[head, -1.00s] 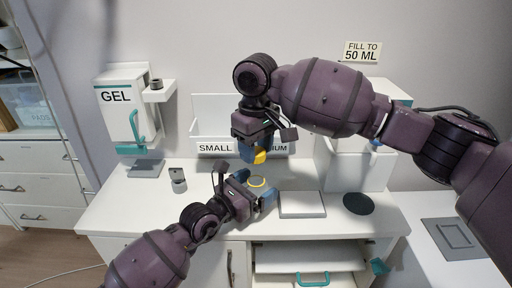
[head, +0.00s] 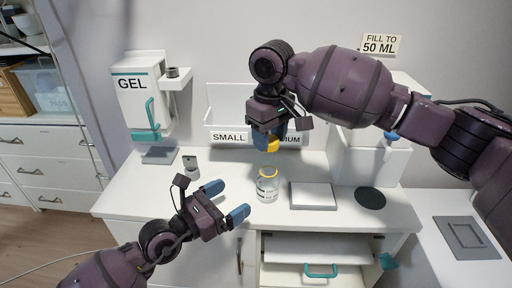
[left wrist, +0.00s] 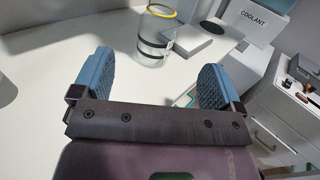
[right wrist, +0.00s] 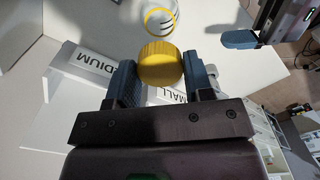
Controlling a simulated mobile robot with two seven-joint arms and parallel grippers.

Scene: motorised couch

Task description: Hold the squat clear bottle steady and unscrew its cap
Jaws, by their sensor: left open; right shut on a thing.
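The squat clear bottle (head: 268,187) stands upright on the white counter, its open neck ringed in yellow; it also shows in the left wrist view (left wrist: 156,40) and the right wrist view (right wrist: 160,18). My right gripper (head: 270,138) is shut on the yellow cap (right wrist: 160,64) and holds it above the bottle, apart from it. The cap also shows in the head view (head: 273,146). My left gripper (head: 226,202) is open and empty, to the left of the bottle and clear of it. Its blue fingers show in the left wrist view (left wrist: 153,85).
A grey-white flat pad (head: 312,196) and a dark round disc (head: 370,198) lie right of the bottle. A small grey cylinder (head: 190,166) stands to its left. The GEL dispenser (head: 140,98) and the bins labelled SMALL and MEDIUM (head: 228,136) stand behind.

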